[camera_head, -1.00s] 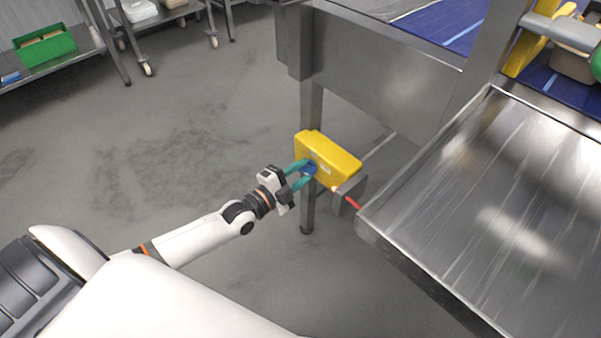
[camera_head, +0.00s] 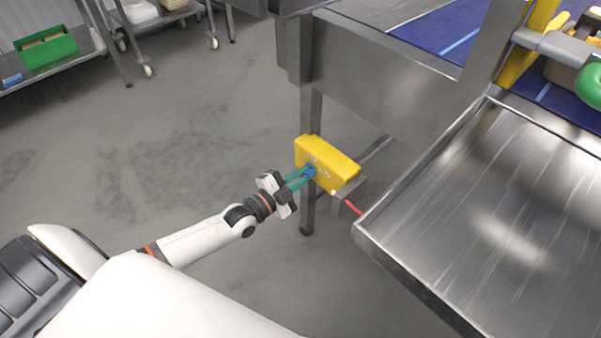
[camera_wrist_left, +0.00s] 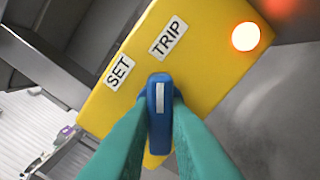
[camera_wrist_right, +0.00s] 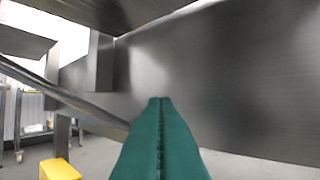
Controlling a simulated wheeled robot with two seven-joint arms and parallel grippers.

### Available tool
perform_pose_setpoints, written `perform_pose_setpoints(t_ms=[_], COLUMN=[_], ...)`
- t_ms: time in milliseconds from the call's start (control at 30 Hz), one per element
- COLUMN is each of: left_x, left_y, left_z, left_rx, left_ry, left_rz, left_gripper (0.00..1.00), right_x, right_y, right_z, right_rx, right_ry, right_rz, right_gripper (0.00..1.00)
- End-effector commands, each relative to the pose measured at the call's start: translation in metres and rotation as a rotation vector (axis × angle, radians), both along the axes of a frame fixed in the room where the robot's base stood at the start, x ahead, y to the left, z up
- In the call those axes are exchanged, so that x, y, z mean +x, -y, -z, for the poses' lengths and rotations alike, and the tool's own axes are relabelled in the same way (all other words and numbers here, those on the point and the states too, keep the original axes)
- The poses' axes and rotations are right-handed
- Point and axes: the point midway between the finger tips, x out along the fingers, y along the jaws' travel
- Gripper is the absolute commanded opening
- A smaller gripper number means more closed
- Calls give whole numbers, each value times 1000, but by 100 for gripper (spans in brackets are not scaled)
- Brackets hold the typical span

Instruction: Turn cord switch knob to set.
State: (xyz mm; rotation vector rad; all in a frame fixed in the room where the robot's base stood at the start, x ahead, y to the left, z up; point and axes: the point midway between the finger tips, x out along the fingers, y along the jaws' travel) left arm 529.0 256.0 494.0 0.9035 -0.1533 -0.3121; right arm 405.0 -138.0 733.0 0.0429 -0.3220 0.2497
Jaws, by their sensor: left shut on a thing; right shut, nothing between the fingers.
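The cord switch is a yellow box (camera_head: 328,163) on the leg of the steel frame; it also shows in the left wrist view (camera_wrist_left: 205,75). Its blue knob (camera_wrist_left: 158,85) has a white stripe that points up the picture, roughly at the TRIP label (camera_wrist_left: 169,37). The SET label (camera_wrist_left: 118,71) lies to the left of that. My left gripper (camera_head: 306,174) is shut on the knob, one teal finger on each side. My right gripper (camera_wrist_right: 160,105) is shut and empty, apart from the switch.
A steel chute (camera_head: 480,220) stands right of the switch, with its edge close by. A red cord (camera_head: 352,207) runs between switch and chute. The steel frame (camera_head: 385,80) rises behind. The floor (camera_head: 150,170) to the left is clear.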

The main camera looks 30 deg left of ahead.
Motion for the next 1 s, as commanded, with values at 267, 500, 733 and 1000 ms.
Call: perform_pose_setpoints(t_ms=[267, 500, 733, 1000], left_x=[0, -1, -1, -1], left_y=[1, 1, 1, 1], left_z=[-1, -1, 0, 1], left_rx=[-245, -460, -643, -794], left_ry=[-88, -163, -228, -279], left_rz=[0, 0, 0, 0], left_gripper=[0, 0, 0, 0], right_x=[4, -6, -19, -30], right_y=[7, 16, 23, 29], right_z=[50, 88, 112, 127], right_rx=[-90, -150, -188, -213], right_ry=[-342, -581, -742, -848], right_rz=[21, 36, 45, 52], right_gripper=[0, 0, 0, 0])
